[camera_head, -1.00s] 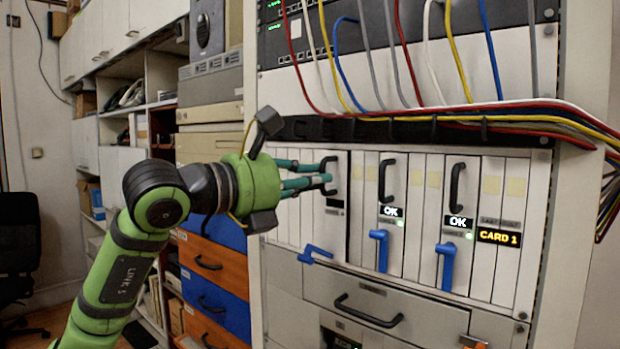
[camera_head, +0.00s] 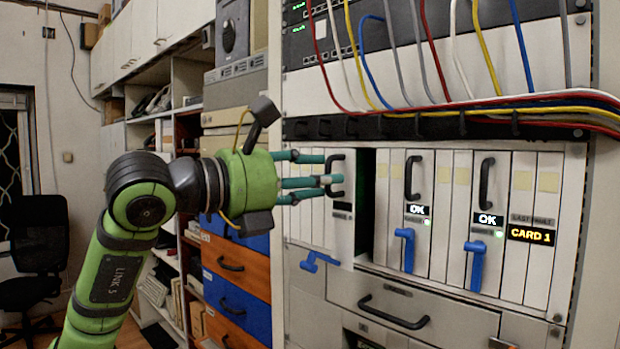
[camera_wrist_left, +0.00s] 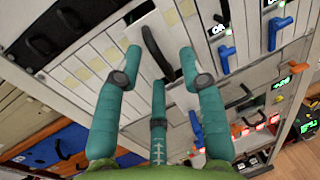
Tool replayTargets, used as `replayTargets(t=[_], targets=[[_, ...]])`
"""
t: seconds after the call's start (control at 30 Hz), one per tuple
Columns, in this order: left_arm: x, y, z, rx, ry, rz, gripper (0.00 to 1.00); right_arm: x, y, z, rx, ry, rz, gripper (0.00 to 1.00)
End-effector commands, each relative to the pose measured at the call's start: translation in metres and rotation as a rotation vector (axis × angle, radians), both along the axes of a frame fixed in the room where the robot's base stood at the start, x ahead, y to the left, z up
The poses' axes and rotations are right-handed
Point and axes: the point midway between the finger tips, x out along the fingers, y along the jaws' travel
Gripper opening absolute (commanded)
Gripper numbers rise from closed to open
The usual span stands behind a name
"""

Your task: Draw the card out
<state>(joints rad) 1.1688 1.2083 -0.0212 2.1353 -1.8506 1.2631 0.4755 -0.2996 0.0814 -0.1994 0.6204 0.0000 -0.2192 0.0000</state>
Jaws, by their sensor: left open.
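The white card (camera_head: 342,232) stands out from the rack front in the head view, with a dark open slot along its right side. It has a black handle (camera_head: 337,174), which also shows in the wrist view (camera_wrist_left: 156,52). The blue lever (camera_head: 318,261) below it is swung sideways. My left gripper (camera_head: 335,180) is open at the handle. In the wrist view its teal fingers (camera_wrist_left: 160,65) straddle the handle; I cannot tell whether they touch it. The far end of the card is hidden in the rack. My right gripper is not in view.
Two cards with lit OK labels (camera_head: 418,210) and upright blue levers (camera_head: 405,248) stand to the right, beside a display reading CARD 1 (camera_head: 532,235). Cables (camera_head: 480,100) run above. A grey drawer (camera_head: 450,318) lies below. Orange and blue drawers (camera_head: 232,265) stand left.

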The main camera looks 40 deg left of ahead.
Motion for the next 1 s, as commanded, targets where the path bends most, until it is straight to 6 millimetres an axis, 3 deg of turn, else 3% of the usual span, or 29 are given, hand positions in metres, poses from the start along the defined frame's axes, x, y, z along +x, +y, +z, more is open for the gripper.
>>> replayTargets(t=[0.17,0.8,1.0], targets=[[-0.008,0.004,-0.001,0.0,0.002,0.002,0.4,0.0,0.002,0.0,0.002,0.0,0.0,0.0],[-0.095,0.026,0.0,-0.001,-0.002,-0.001,0.4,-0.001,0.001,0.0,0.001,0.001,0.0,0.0],[-0.113,0.032,0.0,0.0,-0.001,0.0,0.4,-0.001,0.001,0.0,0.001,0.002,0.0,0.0]])
